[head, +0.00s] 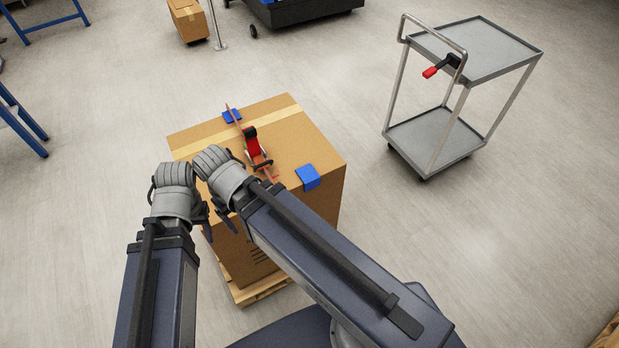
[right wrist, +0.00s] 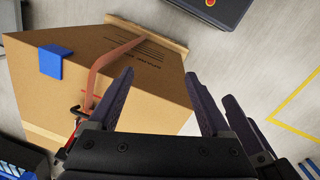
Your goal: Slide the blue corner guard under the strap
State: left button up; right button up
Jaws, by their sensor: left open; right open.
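A blue corner guard (head: 308,177) sits on the near top edge of the cardboard box (head: 306,136), right of the strap. In the right wrist view this guard (right wrist: 52,62) is on the box edge, apart from the orange-red strap (right wrist: 104,65). The strap (head: 235,116) crosses the box top and passes over a second blue guard (head: 227,118) at the far edge. A red ratchet (head: 251,140) is on the strap. My left gripper (head: 205,224) is open at the box's near left side, partly hidden. My right gripper (right wrist: 159,76) is open and empty, close to the strap.
The box stands on a wooden pallet (head: 262,290). A grey trolley (head: 432,138) with a red-handled tool (head: 440,66) stands to the right. A smaller carton (head: 188,20) is at the back. The floor between box and trolley is clear.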

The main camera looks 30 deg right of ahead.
aim_at(311, 177)
jog(key=l, duration=0.95)
jog(key=k+l, duration=0.15)
jog(key=l, duration=0.8)
jog(key=i+u, duration=0.05)
